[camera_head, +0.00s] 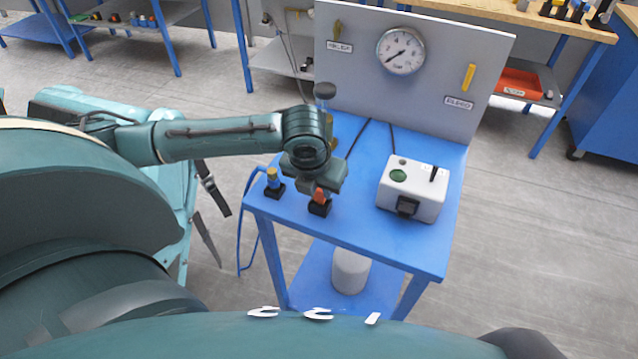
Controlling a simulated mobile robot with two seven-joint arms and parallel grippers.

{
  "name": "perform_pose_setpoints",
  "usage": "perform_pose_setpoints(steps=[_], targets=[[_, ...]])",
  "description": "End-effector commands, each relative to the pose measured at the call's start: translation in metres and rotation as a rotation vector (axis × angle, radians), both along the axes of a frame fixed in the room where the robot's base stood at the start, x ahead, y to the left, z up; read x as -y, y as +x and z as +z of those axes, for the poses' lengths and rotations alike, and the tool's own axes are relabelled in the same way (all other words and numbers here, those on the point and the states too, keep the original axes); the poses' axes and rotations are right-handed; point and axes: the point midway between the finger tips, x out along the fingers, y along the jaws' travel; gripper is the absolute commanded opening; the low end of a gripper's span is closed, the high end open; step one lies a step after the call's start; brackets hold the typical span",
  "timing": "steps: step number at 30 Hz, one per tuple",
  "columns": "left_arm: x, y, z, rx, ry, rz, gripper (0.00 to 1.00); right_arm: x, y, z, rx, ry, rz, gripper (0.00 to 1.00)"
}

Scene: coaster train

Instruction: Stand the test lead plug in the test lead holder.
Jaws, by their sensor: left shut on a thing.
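My left gripper (320,188) points down over the front left of the blue table and is shut on a small orange-red plug (319,196), taken as the test lead plug. The gripper hides its upper part. A black block-shaped holder (319,208) is directly below the plug. I cannot tell whether the plug is seated in it or just above it. To the left, a second black block (274,191) holds an upright plug with a yellow top (272,174). A blue lead runs from near there over the table's left edge. My right gripper is not in view.
A white box (412,190) with a green round spot and a black front part stands on the table's right. A grey panel (345,75) with a gauge (400,51) rises at the back. Dark cables run down from it. The table's front right (400,245) is clear.

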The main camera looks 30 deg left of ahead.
Motion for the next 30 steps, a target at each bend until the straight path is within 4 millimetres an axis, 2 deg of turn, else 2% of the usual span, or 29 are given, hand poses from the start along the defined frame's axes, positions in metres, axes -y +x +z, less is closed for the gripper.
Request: perform_pose_setpoints(steps=[30], targets=[[0.0,0.0,-0.016,0.0,0.0,0.0,0.0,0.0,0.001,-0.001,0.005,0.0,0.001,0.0]])
